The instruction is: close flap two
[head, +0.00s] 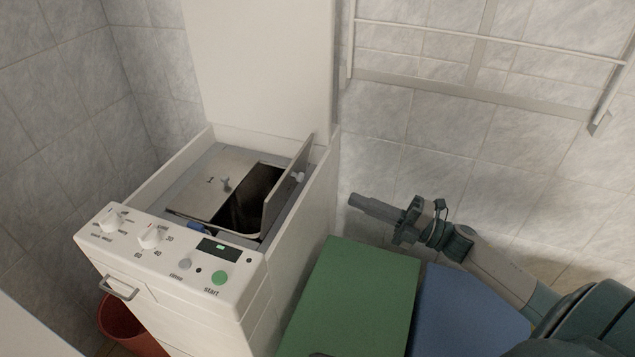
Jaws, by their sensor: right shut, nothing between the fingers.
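A white top-loading washing machine (285,290) stands at the left with its tall lid (262,65) up. In its top opening, the left flap (212,183), marked 1, lies flat with a small knob. The other flap (287,185), on the right, stands up steeply with its knob on the right side; its number does not show. A dark opening (243,210) lies between the flaps. My right gripper (354,200) is shut and empty, to the right of the machine and apart from the raised flap. My left gripper is not in view.
The front panel has knobs, a small display (218,247) and a green start button (218,278). A green surface (350,295) and a blue one (465,310) lie below my right arm. A rail rack (490,35) hangs on the tiled wall. A red bucket (125,322) is at lower left.

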